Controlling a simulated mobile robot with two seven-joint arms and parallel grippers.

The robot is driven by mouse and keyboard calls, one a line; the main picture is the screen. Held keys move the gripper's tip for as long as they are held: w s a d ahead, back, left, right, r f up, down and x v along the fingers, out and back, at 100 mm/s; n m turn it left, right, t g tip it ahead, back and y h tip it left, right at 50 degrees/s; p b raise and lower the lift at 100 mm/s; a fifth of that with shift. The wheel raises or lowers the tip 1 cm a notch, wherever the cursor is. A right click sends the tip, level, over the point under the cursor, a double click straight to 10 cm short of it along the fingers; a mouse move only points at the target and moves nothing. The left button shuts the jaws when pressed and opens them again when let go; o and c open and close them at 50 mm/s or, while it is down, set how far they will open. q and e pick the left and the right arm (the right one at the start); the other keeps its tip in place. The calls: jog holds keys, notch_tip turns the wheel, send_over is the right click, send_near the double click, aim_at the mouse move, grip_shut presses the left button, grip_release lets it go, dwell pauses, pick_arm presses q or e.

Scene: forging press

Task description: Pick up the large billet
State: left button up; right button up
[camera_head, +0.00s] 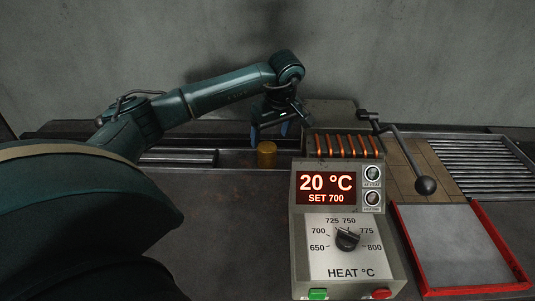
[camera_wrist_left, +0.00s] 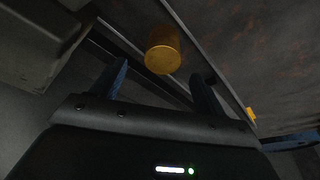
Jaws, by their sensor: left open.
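A brass-coloured cylindrical billet (camera_head: 266,154) stands upright in the channel at the back of the bench, left of the heater. My left gripper (camera_head: 269,131) is open and empty just above it, fingers pointing down, one on each side of it in the picture. In the left wrist view the billet (camera_wrist_left: 163,50) appears beyond the fingertips, roughly between them and apart from both. Whether it is the large billet I cannot tell for sure. My right gripper is not in view.
The heater's control box (camera_head: 348,245), reading 20 °C, set 700, stands right of the billet with orange-lit coils (camera_head: 343,146) behind. A ball-ended lever (camera_head: 425,185), a red-framed tray (camera_head: 455,245) and slatted rack (camera_head: 480,160) are further right. Grey bars (camera_head: 178,158) lie left in the channel.

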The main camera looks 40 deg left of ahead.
aim_at(267, 146)
pick_arm(q)
jog(key=shift+s+p+x, duration=0.2)
jog(key=shift+p+x, duration=0.35)
jog(key=shift+x, duration=2.6)
jog(key=shift+c, duration=0.2)
grip_shut()
jog(key=shift+w+r, duration=0.15)
jog(key=shift+r, duration=0.05)
